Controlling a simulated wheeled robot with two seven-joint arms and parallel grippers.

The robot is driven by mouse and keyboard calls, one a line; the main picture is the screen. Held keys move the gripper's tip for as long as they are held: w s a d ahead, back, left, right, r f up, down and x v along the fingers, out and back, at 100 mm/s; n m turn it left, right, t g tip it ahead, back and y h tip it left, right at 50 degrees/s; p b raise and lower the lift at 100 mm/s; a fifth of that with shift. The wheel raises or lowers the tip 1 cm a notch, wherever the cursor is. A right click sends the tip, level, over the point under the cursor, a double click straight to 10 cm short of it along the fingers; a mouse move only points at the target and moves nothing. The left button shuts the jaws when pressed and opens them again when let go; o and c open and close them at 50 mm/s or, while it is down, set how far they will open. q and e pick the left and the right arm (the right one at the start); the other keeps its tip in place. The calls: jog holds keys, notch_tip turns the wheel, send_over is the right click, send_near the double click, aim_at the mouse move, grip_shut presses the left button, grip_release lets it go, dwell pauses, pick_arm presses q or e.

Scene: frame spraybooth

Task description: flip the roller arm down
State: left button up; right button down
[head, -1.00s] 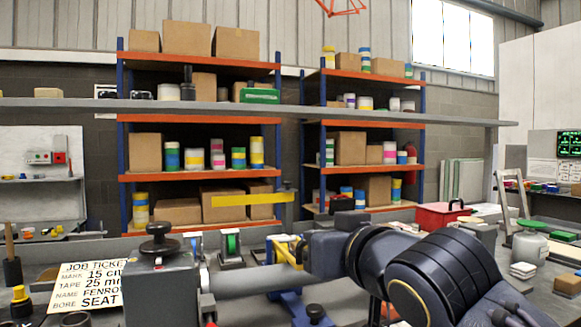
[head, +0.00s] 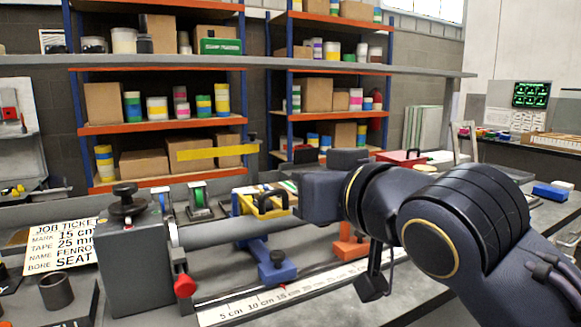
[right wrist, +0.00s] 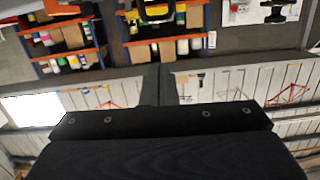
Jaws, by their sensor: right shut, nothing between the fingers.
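A grey tube (head: 230,232) lies level in a fixture, running from the grey clamp block (head: 135,250) with a black knob toward a blue stand (head: 270,262). A yellow frame (head: 240,205) stands by the tube's right end. A flat yellow bar (head: 205,153) with a dark upright end piece stands out level above the tube. I cannot tell for sure which part is the roller arm. My left gripper is out of view.
A ruler strip (head: 270,299) runs along the front. A job ticket (head: 62,245) stands at left. A red toolbox (head: 402,157) sits behind my right arm.

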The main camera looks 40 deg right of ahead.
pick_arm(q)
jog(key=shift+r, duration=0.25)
pick_arm(e)
jog(key=shift+v, duration=1.65)
jog(key=shift+f, duration=0.2)
